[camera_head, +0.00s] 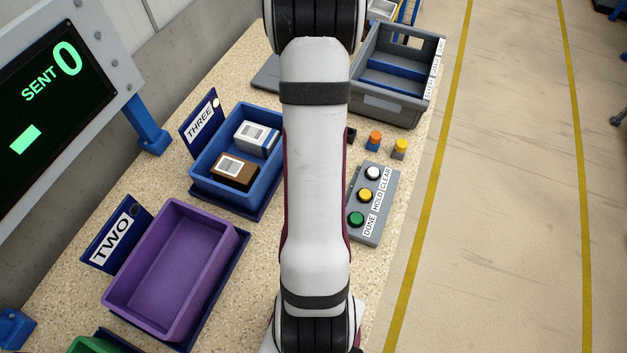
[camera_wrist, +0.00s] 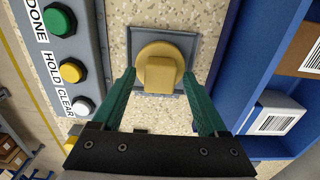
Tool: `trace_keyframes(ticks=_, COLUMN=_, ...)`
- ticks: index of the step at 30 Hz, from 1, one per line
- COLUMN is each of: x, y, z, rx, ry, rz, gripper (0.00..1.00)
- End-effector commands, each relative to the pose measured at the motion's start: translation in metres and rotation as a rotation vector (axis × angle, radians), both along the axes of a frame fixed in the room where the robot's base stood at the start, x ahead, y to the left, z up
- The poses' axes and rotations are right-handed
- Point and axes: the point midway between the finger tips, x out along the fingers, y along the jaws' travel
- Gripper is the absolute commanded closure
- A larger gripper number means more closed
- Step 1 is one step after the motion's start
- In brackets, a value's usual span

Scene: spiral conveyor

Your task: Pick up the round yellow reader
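The round yellow reader (camera_wrist: 160,52) lies in the wrist view on a square grey-blue plate (camera_wrist: 137,38) on the speckled worktop. It is a yellow disc with a raised yellow block at its near side. My gripper (camera_wrist: 159,73) is open, with one green finger on each side of the raised block. I see gaps between the fingers and the block, and nothing is held. I cannot tell how far the fingertips are above the worktop. In the head view my arm hides the reader and the gripper.
A grey button box (camera_head: 370,225) with green, yellow and white buttons stands beside the reader. The blue bin (camera_head: 205,190) labelled THREE holds two boxes on the other side. A purple bin (camera_head: 125,285) is empty. Small orange (camera_head: 375,138) and yellow (camera_head: 400,146) knobs and a grey crate (camera_head: 385,105) stand farther back.

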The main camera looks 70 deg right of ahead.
Motion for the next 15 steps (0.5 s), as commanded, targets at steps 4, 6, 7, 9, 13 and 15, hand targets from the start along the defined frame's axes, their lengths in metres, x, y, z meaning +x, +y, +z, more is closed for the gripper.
trace_keyframes(ticks=4, x=0.0001, y=0.0000, z=0.0003, rx=0.000, ry=0.000, rz=0.000, gripper=0.53)
trace_keyframes(ticks=6, x=0.0001, y=0.0000, z=0.0003, rx=0.000, ry=0.000, rz=0.000, gripper=0.66)
trace_keyframes(ticks=7, x=0.0001, y=0.0000, z=0.0003, rx=0.000, ry=0.000, rz=0.000, gripper=0.72)
trace_keyframes(ticks=9, x=0.0001, y=0.0000, z=0.0004, rx=0.000, ry=0.000, rz=0.000, gripper=0.84)
trace_keyframes(ticks=13, x=0.0001, y=0.0000, z=0.0005, rx=0.000, ry=0.000, rz=0.000, gripper=1.00)
trace_keyframes(ticks=15, x=0.0001, y=-0.0001, z=0.0006, rx=0.000, ry=0.000, rz=0.000, gripper=1.00)
